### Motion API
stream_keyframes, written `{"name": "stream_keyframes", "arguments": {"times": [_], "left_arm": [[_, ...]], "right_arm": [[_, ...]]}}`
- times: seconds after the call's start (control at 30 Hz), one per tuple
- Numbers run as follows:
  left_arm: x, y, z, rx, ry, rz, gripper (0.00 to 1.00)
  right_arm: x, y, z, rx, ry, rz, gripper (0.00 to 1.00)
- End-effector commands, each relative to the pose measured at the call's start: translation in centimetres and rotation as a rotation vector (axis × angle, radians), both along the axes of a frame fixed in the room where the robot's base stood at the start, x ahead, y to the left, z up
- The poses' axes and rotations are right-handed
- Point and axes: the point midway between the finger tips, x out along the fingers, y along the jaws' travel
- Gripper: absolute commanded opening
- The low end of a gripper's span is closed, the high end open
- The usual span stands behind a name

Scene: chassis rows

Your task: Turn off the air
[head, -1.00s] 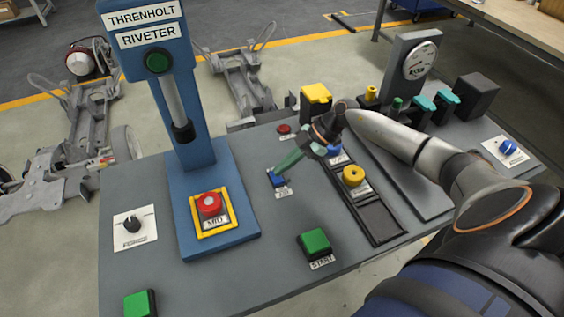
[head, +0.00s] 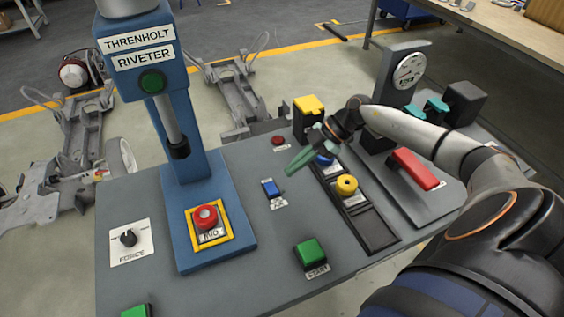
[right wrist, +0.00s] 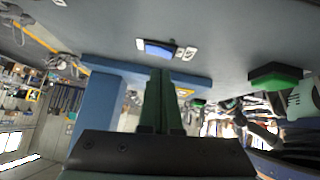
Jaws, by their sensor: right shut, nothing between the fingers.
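My right gripper (head: 290,171) is shut and empty, with green fingers, above the panel beside a small blue rocker switch (head: 272,189). The rocker has a small white label too small to read. In the right wrist view the shut fingers (right wrist: 159,72) point toward the rocker (right wrist: 159,49), with a gap between them. A red lever (head: 416,169) lies on a grey plate at the right, near a round gauge (head: 410,68) on a post. Teal valve handles (head: 432,107) are partly hidden by my right arm. My left gripper is not in view.
The blue riveter column (head: 180,130) stands left of the rocker, with a red button (head: 206,217) on its base. A green start button (head: 310,252), a yellow knob (head: 346,185) and a yellow-topped box (head: 308,116) are nearby. A black dial (head: 128,238) is at left.

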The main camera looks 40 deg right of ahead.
Motion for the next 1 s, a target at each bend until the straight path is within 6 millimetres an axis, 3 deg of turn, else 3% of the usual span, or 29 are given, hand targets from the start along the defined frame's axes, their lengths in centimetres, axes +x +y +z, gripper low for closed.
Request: {"name": "stream_keyframes", "arguments": {"times": [0.2, 0.4, 1.0], "left_arm": [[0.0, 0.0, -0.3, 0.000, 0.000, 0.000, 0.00], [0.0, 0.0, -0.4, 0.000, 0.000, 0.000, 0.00], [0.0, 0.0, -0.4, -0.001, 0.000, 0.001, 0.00]], "right_arm": [[-1.2, -3.0, 3.0, -0.004, 0.001, 0.000, 0.00], [-1.6, -4.3, 4.5, -0.001, 0.001, 0.001, 0.00], [-1.7, -4.5, 4.7, 0.001, 0.001, 0.002, 0.00]]}}
